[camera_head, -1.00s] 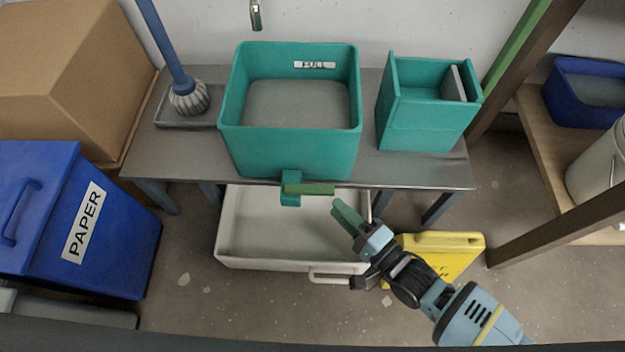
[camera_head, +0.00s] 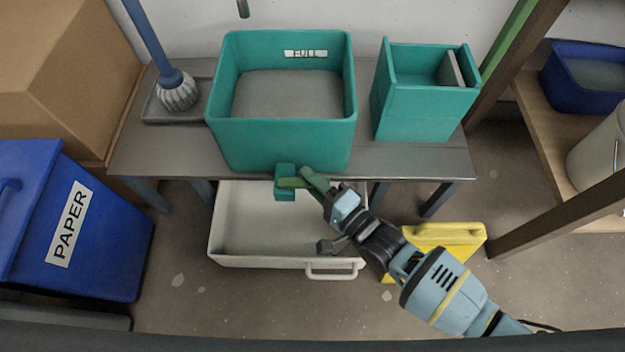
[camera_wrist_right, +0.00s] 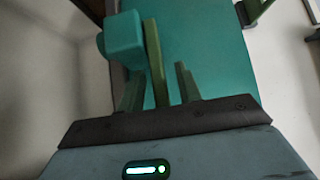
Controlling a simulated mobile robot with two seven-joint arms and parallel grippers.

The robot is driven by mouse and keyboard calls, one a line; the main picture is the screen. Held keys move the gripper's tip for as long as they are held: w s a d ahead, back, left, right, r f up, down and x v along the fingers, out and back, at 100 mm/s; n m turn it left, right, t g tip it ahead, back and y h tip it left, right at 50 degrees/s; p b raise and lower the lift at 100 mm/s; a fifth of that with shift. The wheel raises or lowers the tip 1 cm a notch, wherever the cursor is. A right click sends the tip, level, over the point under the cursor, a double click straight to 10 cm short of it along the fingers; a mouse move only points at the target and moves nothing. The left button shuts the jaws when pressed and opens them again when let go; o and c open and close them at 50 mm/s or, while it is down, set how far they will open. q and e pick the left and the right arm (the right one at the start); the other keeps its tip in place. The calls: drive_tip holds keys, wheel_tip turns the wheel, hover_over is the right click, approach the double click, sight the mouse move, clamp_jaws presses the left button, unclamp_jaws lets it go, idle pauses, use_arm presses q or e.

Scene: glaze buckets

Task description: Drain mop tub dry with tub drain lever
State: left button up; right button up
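The teal mop tub (camera_head: 283,142) stands on the metal bench, with a grey surface inside below its rim and a "FULL" label (camera_head: 305,53) on its inner back wall. A teal drain block (camera_head: 285,192) sits low on its front. The olive-green drain lever (camera_head: 290,183) points right from the block in the head view, and the lever also shows in the right wrist view (camera_wrist_right: 155,60). My right gripper (camera_head: 315,180) is at the lever's free end. In the wrist view its fingers are apart, with the lever between them and a gap to the right finger. My left gripper is not in view.
A white basin (camera_head: 235,262) with a front handle lies below the drain. A second teal bucket (camera_head: 425,110) stands to the right on the bench (camera_head: 400,165). A mop (camera_head: 176,92) stands at left. A yellow object (camera_head: 445,240) lies on the floor near my right arm.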

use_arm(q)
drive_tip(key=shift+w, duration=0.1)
use_arm(e)
clamp_jaws()
